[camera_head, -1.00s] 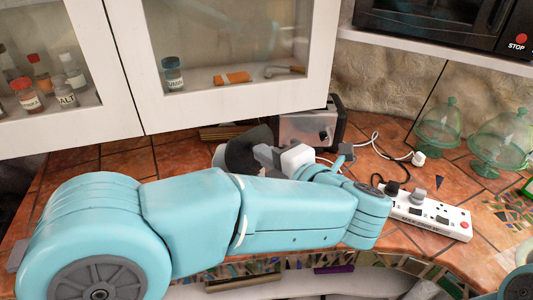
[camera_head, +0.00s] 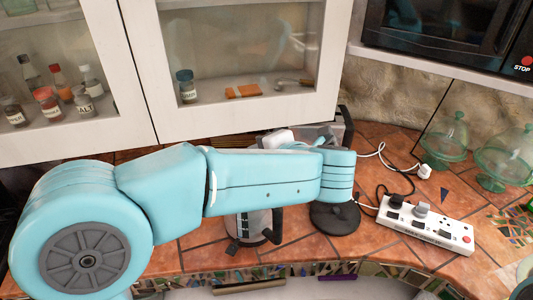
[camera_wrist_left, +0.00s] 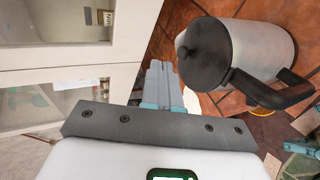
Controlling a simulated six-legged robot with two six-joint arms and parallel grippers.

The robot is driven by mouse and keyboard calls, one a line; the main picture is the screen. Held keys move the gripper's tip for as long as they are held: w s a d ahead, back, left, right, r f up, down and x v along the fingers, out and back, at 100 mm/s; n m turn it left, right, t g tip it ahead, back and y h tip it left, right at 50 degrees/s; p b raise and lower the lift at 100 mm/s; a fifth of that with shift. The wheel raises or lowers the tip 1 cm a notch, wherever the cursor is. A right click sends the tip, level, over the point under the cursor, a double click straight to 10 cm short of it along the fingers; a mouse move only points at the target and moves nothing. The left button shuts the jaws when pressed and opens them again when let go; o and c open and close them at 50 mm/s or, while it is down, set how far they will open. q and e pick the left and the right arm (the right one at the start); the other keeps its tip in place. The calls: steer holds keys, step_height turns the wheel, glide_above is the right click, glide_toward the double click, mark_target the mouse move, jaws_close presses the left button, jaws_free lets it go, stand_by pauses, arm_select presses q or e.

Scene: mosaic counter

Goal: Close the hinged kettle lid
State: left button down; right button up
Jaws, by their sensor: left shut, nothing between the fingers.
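The kettle (camera_head: 256,226) has a pale metal body and a dark handle; in the head view my left arm covers its upper part. In the left wrist view the kettle body (camera_wrist_left: 262,48) and handle (camera_wrist_left: 270,92) show at the right. Its round black lid (camera_wrist_left: 206,54) with a knob lies over the top opening and looks down on the rim. My left gripper (camera_wrist_left: 160,68) is shut and empty, just left of the lid and apart from it in the picture. Its fingers are hidden in the head view. My right gripper is out of view.
A round black base (camera_head: 335,217) stands beside the kettle. A white power strip (camera_head: 425,224) with cords lies to the right, with green glass domes (camera_head: 445,140) behind. A toaster (camera_head: 335,125) stands behind my arm. A cabinet (camera_head: 240,70) overhangs the back of the tiled counter.

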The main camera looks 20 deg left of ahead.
arm_select(q)
steer(key=x, duration=0.3)
steer(key=shift+a+r, duration=0.2)
steer(key=shift+a, duration=0.15)
steer(key=shift+x, duration=1.45)
steer(key=shift+w+a+f+b, duration=0.15)
steer(key=shift+a+f+b, duration=0.15)
steer(key=shift+f, duration=0.2)
steer(key=shift+w+a+f+b, duration=0.2)
steer(key=shift+a+f, duration=0.1)
steer(key=shift+f, duration=0.25)
